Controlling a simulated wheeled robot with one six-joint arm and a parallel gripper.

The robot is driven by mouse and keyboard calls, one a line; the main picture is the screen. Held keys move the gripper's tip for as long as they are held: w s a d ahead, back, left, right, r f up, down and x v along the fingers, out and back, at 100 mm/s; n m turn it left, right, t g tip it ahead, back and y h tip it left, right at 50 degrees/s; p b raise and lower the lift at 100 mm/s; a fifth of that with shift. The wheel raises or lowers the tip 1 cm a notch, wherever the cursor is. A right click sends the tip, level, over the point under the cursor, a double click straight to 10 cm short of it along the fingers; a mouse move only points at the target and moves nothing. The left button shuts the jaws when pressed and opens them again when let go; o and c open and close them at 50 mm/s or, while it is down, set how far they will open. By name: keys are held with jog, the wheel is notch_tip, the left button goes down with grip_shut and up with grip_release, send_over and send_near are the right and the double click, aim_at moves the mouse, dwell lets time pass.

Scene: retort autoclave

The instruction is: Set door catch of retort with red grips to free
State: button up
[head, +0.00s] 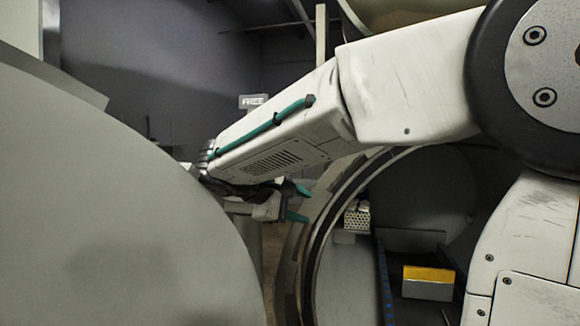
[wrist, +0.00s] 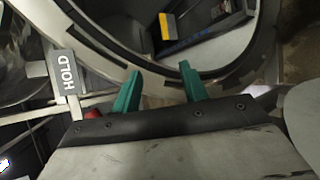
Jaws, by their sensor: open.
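The retort (head: 312,235) shows its round open mouth and rim at right of centre in the head view; the rim (wrist: 235,68) also crosses the wrist view. A FREE plate (head: 253,101) shows above my arm. A HOLD plate (wrist: 65,75) is at the left of the wrist view. A small red part (wrist: 93,113), perhaps a grip of the door catch, peeks out beside my left finger, mostly hidden by my gripper's body. My gripper (head: 300,204) is open, with teal fingers apart and nothing between them (wrist: 160,84). The catch's setting cannot be made out.
A large pale rounded panel (head: 110,210), perhaps the door, fills the left of the head view. A dark wall stands behind.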

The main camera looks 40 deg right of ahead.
jog(key=w+a+r+n+t+h, duration=0.15)
jog(key=w+r+h, duration=0.45)
jog(key=w, duration=0.6)
jog(key=w+d+r, duration=0.1)
jog(key=d, duration=0.6)
jog(key=shift+d+y, duration=0.4)
jog(key=shift+t, duration=0.25)
grip_shut()
